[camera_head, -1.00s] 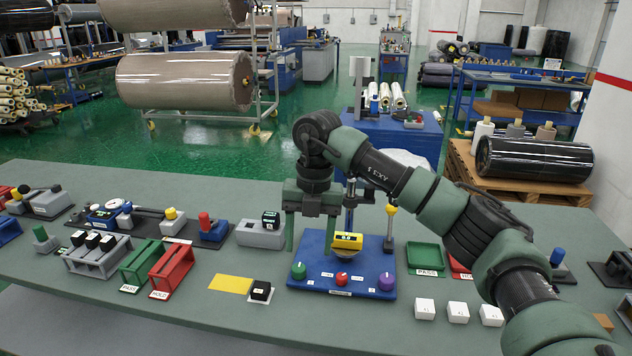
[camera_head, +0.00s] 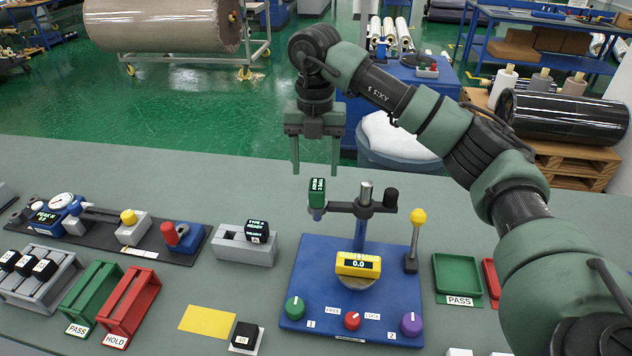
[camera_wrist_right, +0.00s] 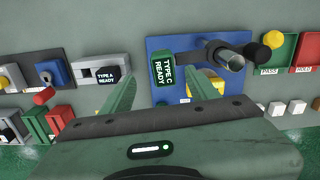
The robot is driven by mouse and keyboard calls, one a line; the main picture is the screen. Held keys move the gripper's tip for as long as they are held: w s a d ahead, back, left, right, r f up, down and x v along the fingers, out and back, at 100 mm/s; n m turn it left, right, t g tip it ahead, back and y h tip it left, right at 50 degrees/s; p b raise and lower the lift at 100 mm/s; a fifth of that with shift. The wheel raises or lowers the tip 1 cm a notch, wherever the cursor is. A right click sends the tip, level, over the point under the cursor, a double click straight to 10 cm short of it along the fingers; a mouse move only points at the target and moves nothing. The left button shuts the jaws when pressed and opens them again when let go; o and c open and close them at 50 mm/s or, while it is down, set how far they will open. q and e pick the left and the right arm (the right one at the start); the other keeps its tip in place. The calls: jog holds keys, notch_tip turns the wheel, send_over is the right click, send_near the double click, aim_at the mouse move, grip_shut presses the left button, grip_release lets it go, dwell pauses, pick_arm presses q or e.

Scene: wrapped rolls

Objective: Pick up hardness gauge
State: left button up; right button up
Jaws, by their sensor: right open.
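A gauge with a green display reading "TYPE C READY" (camera_head: 317,193) is on the arm of the blue test stand (camera_head: 300,262); it also shows in the right wrist view (camera_wrist_right: 161,72). A second gauge, with a black display reading "TYPE A READY" (camera_head: 256,230), sits in a grey holder (camera_head: 232,247) left of the stand. My right gripper (camera_head: 315,170) is open and empty, fingers pointing down, above and apart from the Type C gauge. In the right wrist view its fingers (camera_wrist_right: 160,88) appear on either side of that gauge. My left gripper is not in view.
A yellow block reading 0.0 (camera_head: 358,264) sits on the stand's base, behind green, red and purple knobs. A yellow-topped lever (camera_head: 417,217) stands at right. Green and red racks (camera_head: 128,305) and a yellow pad (camera_head: 207,319) lie left. The PASS tray (camera_head: 458,275) is right.

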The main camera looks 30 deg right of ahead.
aim_at(318, 185)
jog(key=f, duration=0.1)
jog(key=f+p, duration=0.1)
jog(key=shift+s+d+f, duration=0.1)
jog(key=shift+s+f, duration=0.2)
jog(key=shift+f, duration=0.05)
notch_tip(318, 185, down, 4)
jog(key=shift+s+r+p, duration=0.1)
jog(key=shift+r+p, duration=0.05)
jog(key=shift+p, duration=0.9)
jog(key=shift+f, duration=0.55)
grip_shut()
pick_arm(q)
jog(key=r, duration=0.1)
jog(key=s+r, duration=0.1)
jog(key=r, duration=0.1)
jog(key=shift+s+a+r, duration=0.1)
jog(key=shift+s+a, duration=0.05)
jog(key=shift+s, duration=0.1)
pick_arm(e)
jog(key=shift+r, duration=0.1)
